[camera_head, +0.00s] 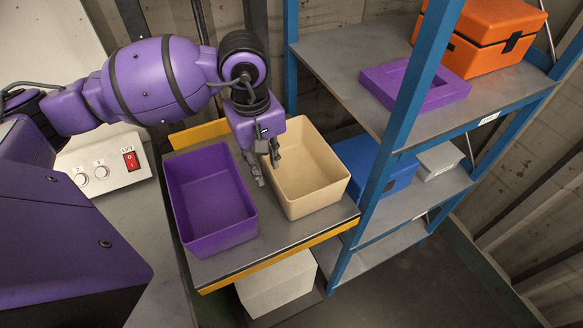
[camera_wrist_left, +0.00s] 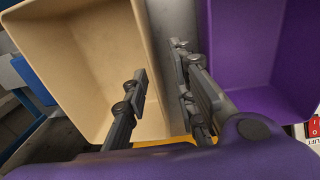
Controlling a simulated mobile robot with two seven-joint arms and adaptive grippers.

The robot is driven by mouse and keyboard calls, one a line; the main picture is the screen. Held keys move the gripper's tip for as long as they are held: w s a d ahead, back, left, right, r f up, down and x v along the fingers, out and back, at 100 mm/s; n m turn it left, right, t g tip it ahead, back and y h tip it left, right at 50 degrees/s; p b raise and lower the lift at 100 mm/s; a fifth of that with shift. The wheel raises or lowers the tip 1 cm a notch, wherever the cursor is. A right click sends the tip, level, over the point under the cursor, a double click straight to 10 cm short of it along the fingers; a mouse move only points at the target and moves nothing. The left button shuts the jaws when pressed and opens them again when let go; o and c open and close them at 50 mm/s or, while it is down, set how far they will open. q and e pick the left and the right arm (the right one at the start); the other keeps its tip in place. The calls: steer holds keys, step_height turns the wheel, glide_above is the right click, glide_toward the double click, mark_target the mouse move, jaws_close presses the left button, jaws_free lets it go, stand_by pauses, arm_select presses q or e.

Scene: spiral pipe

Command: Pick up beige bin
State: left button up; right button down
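The beige bin (camera_head: 312,205) stands empty on a small grey table with yellow edges, to the right of an empty purple bin (camera_head: 210,242). My left gripper (camera_head: 267,168) is open, pointing down at the beige bin's left wall. In the left wrist view the beige bin (camera_wrist_left: 75,50) is on the left, and the gripper (camera_wrist_left: 161,68) has one finger over its interior and the other over the gap beside the purple bin (camera_wrist_left: 240,50). The beige wall lies between the fingers, with no contact visible. My right gripper is not in view.
A blue-framed shelf (camera_head: 390,140) stands close on the right, with an orange case (camera_head: 485,40), a purple tray (camera_head: 445,90) and a blue box (camera_head: 385,185). A lift control panel (camera_head: 100,170) is at the left. A pale box (camera_head: 278,285) sits below the table.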

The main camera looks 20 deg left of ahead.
mark_target(271, 186)
arm_select(q)
steer(key=f, duration=0.3)
steer(key=w+f+p, duration=0.1)
steer(key=f, duration=0.2)
steer(key=shift+w+d+f, duration=0.15)
steer(key=shift+d, duration=0.05)
steer(key=shift+c, duration=0.4)
jaws_close()
